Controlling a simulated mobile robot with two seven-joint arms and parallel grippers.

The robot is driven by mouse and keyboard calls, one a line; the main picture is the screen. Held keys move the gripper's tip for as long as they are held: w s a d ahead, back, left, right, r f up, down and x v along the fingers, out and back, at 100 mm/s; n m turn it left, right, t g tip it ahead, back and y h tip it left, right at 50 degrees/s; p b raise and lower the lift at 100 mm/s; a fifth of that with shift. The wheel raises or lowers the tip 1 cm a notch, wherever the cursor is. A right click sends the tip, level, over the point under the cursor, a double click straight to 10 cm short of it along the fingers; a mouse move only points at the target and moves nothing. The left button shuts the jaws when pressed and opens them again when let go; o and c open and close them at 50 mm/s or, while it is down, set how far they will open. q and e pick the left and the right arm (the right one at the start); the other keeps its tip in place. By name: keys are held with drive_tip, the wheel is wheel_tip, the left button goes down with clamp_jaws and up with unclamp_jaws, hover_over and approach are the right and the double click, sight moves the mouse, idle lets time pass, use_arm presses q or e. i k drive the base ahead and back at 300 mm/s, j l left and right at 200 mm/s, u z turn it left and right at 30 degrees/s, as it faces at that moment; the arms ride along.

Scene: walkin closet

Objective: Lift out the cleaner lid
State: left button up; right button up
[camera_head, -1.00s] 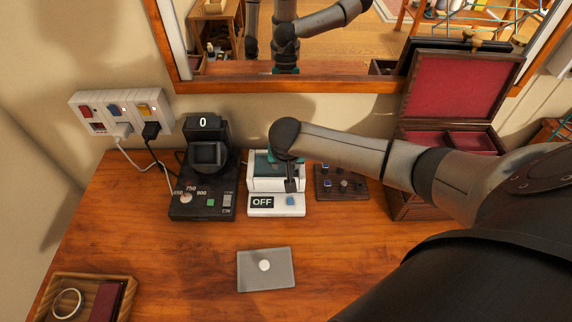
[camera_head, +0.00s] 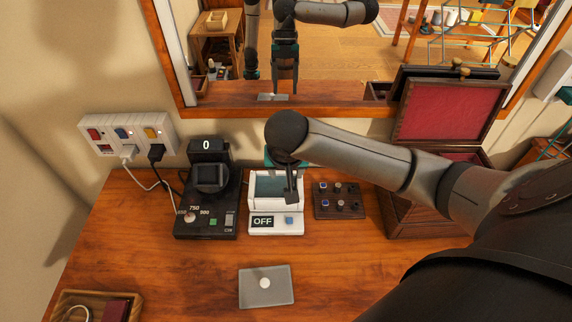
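My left gripper is out of view.
A black device (camera_head: 207,222) stands left of the cleaner, and a dark knob panel (camera_head: 339,213) is on its right. An open red-lined box (camera_head: 446,97) stands at the back right. A mirror rises behind. A wooden tray (camera_head: 66,306) is at front left.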

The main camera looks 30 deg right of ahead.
sight(271, 285)
drive_tip(key=k+j, duration=1.15)
drive_tip(key=k, duration=0.15)
